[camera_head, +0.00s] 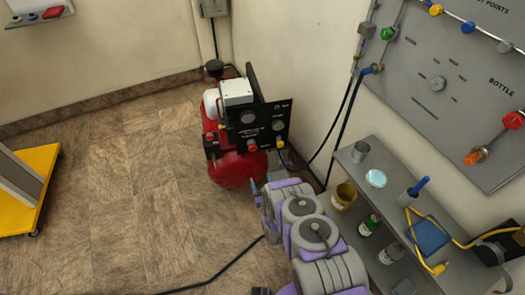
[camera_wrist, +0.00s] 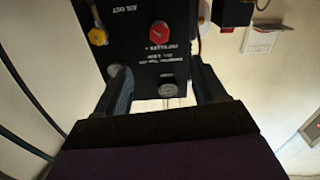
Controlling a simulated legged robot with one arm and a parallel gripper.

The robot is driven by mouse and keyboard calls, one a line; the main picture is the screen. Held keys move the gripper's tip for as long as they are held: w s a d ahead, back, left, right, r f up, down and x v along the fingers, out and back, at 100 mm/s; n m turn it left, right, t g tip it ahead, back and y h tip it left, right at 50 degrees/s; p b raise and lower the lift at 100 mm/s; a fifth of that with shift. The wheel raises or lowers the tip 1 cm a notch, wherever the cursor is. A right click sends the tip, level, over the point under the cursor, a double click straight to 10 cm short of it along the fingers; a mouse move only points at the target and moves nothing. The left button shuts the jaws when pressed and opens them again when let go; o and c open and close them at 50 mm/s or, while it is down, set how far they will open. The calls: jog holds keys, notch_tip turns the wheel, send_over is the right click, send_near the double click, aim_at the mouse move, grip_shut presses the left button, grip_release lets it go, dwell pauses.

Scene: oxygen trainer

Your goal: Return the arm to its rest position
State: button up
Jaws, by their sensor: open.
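My arm (camera_head: 315,240), purple and grey, reaches from the bottom of the head view toward the red compressor (camera_head: 235,165). In the wrist view my gripper (camera_wrist: 160,82) is open, with its two dark fingers apart. Between and beyond them is the compressor's black panel (camera_wrist: 140,60), with a red knob (camera_wrist: 159,33), a yellow knob (camera_wrist: 97,36) and a gauge. Nothing is seen held. How far the fingertips are from the panel cannot be told. In the head view the fingers are hard to make out at the arm's far end.
A grey shelf (camera_head: 455,275) with a cup, bottles, a yellow pot and a blue tool stands right of my arm. A grey wall board (camera_head: 450,90) with valves hangs above it. A yellow cart (camera_head: 40,165) is at left. The tiled floor (camera_head: 130,200) between is mostly clear.

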jog(key=w+d+r+m+g+h, duration=0.1)
jog(key=w+d+r+g, duration=0.1)
jog(key=w+r, duration=0.4)
jog(key=w+d+r+g+h, duration=0.1)
jog(key=w+r+g, duration=0.25)
jog(key=r, duration=0.35)
jog(key=s+d+r+m+g+h, duration=0.1)
jog(key=s+d+r+g, duration=0.15)
jog(key=r, duration=0.55)
jog(key=s+d+r+g+h, duration=0.1)
jog(key=s+d+r, duration=0.3)
jog(key=r, duration=0.4)
jog(key=s+d+r+g, duration=0.2)
jog(key=s+r, duration=0.4)
jog(key=s, duration=0.9)
jog(key=s+d+r+m+g, duration=0.1)
jog(key=s+d+r+g, duration=0.2)
jog(key=s+r, duration=0.4)
jog(key=s+d+r+m+g+h, duration=0.1)
jog(key=s+r+g, duration=0.4)
jog(key=s, duration=2)
notch_tip(320, 180, up, 2)
jog(key=shift+s+d, duration=0.2)
jog(key=shift+d, duration=0.55)
